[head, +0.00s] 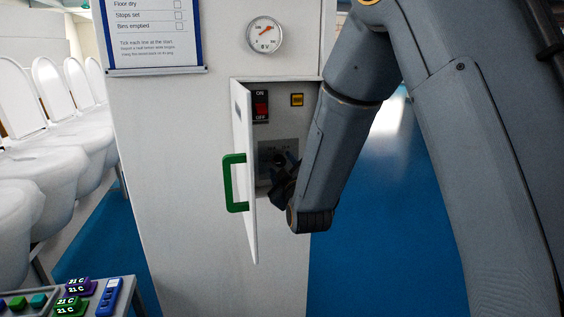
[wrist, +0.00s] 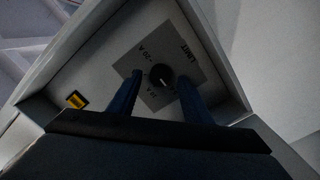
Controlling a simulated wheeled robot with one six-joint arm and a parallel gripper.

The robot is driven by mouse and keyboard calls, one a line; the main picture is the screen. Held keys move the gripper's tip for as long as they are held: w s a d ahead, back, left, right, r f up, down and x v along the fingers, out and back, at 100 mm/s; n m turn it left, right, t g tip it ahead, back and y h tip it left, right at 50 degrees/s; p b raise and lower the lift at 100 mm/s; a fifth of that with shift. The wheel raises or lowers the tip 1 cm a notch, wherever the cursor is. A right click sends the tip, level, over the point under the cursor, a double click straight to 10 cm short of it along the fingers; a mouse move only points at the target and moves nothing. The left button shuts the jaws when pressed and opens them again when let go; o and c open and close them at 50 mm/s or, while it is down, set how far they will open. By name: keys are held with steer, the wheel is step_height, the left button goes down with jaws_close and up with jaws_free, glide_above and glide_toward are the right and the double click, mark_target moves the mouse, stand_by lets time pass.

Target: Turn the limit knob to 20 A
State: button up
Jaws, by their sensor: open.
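The limit knob (wrist: 161,76) is round and black, on a grey plate (wrist: 188,58) marked LIMIT. A "20 A" mark is legible on the plate; another mark below it is too small to read surely. A short white line on the knob points toward the lower part of the wrist view, away from the 20 A mark. My gripper (wrist: 160,79) is open, with one dark blue finger on each side of the knob; I cannot tell whether they touch it. In the head view my gripper (head: 280,181) is inside the open cabinet, partly hiding the plate (head: 291,146).
The white cabinet door (head: 243,135) with a green handle (head: 235,183) stands open left of my gripper. A red ON/OFF switch (head: 261,106) and a small yellow part (head: 297,100) sit above the plate. A gauge (head: 264,36) is higher up. Blue floor is clear to the right.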

steer(key=shift+w+a, duration=0.15)
steer(key=shift+w, duration=0.45)
steer(key=c, duration=1.1)
steer(key=shift+o, duration=0.2)
